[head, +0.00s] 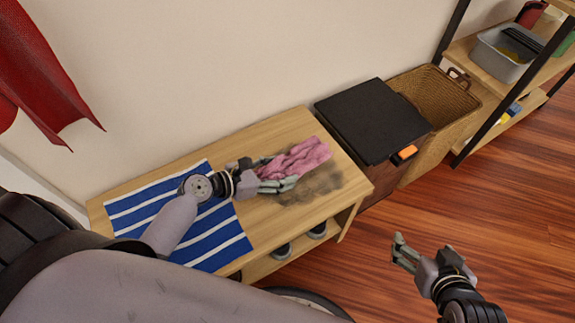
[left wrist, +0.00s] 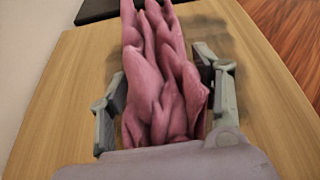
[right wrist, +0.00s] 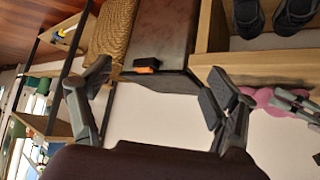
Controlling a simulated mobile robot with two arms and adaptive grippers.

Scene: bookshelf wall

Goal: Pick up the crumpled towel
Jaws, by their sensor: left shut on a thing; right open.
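The crumpled pink towel (head: 302,158) is at the right part of the wooden bench top, over a dark smudge on the wood. In the left wrist view the towel (left wrist: 160,85) lies between the fingers and stretches away from the palm. My left gripper (head: 278,180) is shut on the near end of the towel. Whether the towel touches the bench is hard to tell. My right gripper (head: 400,252) is open and empty, in the air over the floor to the right of the bench. Its spread fingers show in the right wrist view (right wrist: 160,105).
A blue and white striped cloth (head: 180,212) covers the bench's left part. A dark-lidded box (head: 372,120) with an orange tag and a wicker basket (head: 435,92) stand right of the bench. Shoes (head: 282,252) sit on its lower shelf. The wooden floor (head: 470,200) at right is clear.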

